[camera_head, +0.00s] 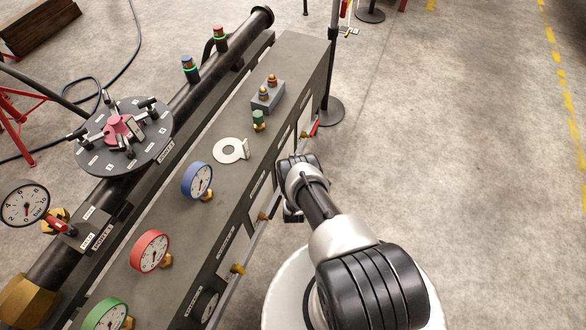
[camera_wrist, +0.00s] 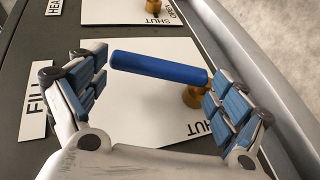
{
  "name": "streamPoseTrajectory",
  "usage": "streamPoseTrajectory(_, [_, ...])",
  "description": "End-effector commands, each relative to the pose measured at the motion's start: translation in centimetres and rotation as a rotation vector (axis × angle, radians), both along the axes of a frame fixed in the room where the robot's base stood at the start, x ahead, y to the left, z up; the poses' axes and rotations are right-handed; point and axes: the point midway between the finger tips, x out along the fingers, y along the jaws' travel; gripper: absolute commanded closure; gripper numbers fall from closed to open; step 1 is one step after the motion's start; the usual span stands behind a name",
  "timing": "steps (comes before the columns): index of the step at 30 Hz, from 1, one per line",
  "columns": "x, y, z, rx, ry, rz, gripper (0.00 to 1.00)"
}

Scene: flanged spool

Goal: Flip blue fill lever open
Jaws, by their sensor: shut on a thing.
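The blue fill lever (camera_wrist: 158,67) lies across its white plate in the wrist view, pointing left and slightly up from its brass pivot (camera_wrist: 197,96) on the right. A "FILL" label (camera_wrist: 37,101) stands left of the plate, and "SHUT" is printed upside down at the plate's lower right. My gripper (camera_wrist: 163,72) is shut on the blue lever lengthwise, with one finger at its free end and the other at its pivot end. In the head view my wrist reaches the bench's right side, and the lever and fingertips are hidden behind it.
A second white plate (camera_wrist: 130,10) with a brass pivot lies beyond. A grey rail (camera_wrist: 265,75) curves along the right. On the bench stand blue (camera_head: 197,181), red (camera_head: 150,252) and green (camera_head: 106,315) gauges. A post and a red lever (camera_head: 315,127) are near my wrist.

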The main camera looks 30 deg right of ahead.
Motion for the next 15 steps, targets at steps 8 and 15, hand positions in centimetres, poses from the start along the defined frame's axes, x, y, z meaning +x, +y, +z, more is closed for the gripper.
streamPoseTrajectory(8, [0.16,-0.01,0.09,-0.003,0.000,0.003,0.02])
streamPoseTrajectory(15, [0.10,-0.01,0.06,-0.001,0.000,0.001,0.00])
